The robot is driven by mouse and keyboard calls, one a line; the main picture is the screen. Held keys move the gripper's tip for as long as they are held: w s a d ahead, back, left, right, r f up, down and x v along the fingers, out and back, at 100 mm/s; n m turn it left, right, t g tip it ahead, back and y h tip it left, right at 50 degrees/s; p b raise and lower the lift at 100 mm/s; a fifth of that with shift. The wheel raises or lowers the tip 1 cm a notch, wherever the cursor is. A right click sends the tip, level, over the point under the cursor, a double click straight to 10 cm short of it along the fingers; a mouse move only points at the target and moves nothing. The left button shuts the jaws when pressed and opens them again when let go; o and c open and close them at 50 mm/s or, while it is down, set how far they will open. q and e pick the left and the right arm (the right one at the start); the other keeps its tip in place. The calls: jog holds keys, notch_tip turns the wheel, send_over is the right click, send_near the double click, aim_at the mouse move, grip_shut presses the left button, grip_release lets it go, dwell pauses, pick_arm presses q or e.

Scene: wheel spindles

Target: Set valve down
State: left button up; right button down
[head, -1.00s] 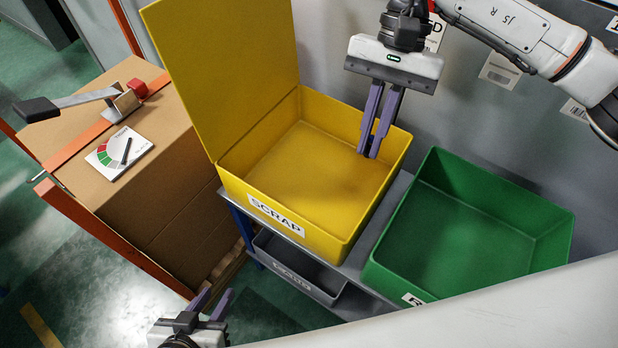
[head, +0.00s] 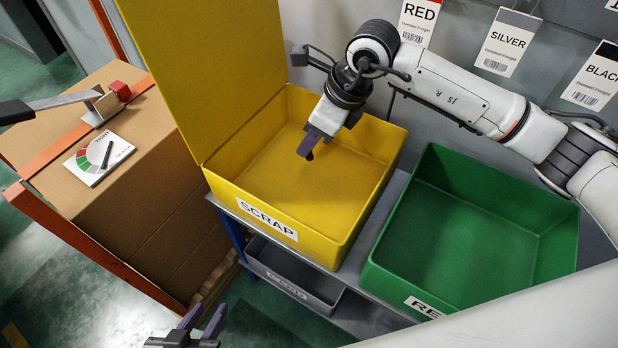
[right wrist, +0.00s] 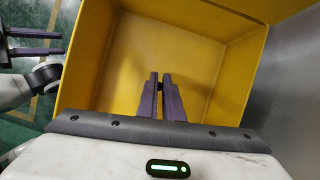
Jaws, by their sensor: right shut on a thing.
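My right gripper (head: 309,146) is inside the open yellow SCRAP bin (head: 290,245), pointing down over its floor. It is shut on a small dark piece (head: 310,156), which I take to be the valve; only a little shows at the fingertips. In the right wrist view the fingers (right wrist: 160,80) are close together over the yellow floor, and the piece between them is mostly hidden. I cannot tell whether it touches the floor. My left gripper (head: 201,318) is open and empty at the bottom of the head view, below the bin.
The yellow bin's raised lid (head: 205,60) stands at its left. An empty green bin (head: 480,235) is to the right on the same cart. A grey tray (head: 295,275) sits below. Cardboard boxes (head: 130,205) with a dial card (head: 98,158) are on the left.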

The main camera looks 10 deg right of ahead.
notch_tip(320, 180, down, 9)
jog(key=shift+f+b, duration=0.1)
jog(key=shift+b, duration=0.35)
jog(key=c, duration=1.9)
grip_release()
jog(key=shift+o, duration=0.2)
jog(key=p+v, duration=0.1)
jog(key=v, duration=1.1)
